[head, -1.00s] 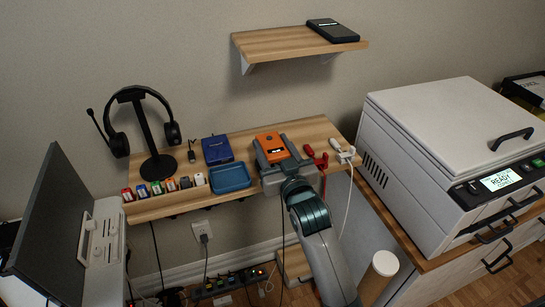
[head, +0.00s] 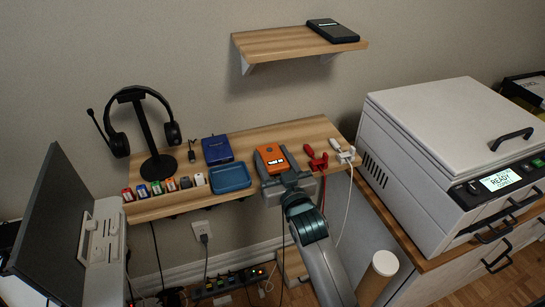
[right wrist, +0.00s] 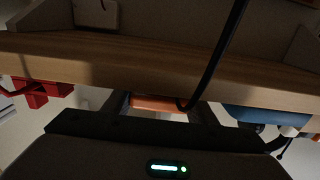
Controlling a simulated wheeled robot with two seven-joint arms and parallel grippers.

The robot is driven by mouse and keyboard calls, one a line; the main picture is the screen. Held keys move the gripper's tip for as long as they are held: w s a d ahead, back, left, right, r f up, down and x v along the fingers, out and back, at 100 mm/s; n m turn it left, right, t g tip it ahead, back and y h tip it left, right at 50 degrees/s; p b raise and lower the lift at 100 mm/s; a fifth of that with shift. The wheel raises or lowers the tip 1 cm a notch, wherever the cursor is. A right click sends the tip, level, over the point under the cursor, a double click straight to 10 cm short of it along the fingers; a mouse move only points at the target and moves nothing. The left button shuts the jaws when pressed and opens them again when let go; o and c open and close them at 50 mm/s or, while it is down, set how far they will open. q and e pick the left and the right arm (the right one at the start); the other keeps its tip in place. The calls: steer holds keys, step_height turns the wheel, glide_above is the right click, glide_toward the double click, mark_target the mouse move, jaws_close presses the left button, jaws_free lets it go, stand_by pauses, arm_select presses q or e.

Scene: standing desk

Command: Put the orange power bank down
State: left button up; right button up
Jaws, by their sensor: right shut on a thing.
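The orange power bank (head: 273,156) is between the fingers of my right gripper (head: 274,162), at the front edge of the small wooden desk shelf (head: 300,131). My right gripper is shut on it, with one finger along each side. Whether its underside touches the wood cannot be told. In the right wrist view a strip of the orange power bank (right wrist: 158,104) shows between the fingers, close to the wooden edge (right wrist: 150,65). My left gripper is not in view.
A blue tray (head: 231,188) lies just left of the gripper, with a dark blue box (head: 217,149) behind it. Red connectors (head: 316,160) and a white plug (head: 342,153) lie to the right. Bare wood shows behind the power bank. A headset stand (head: 152,140) is at left.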

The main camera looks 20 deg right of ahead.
steer(key=o, duration=1.2)
steer(key=shift+f, duration=0.15)
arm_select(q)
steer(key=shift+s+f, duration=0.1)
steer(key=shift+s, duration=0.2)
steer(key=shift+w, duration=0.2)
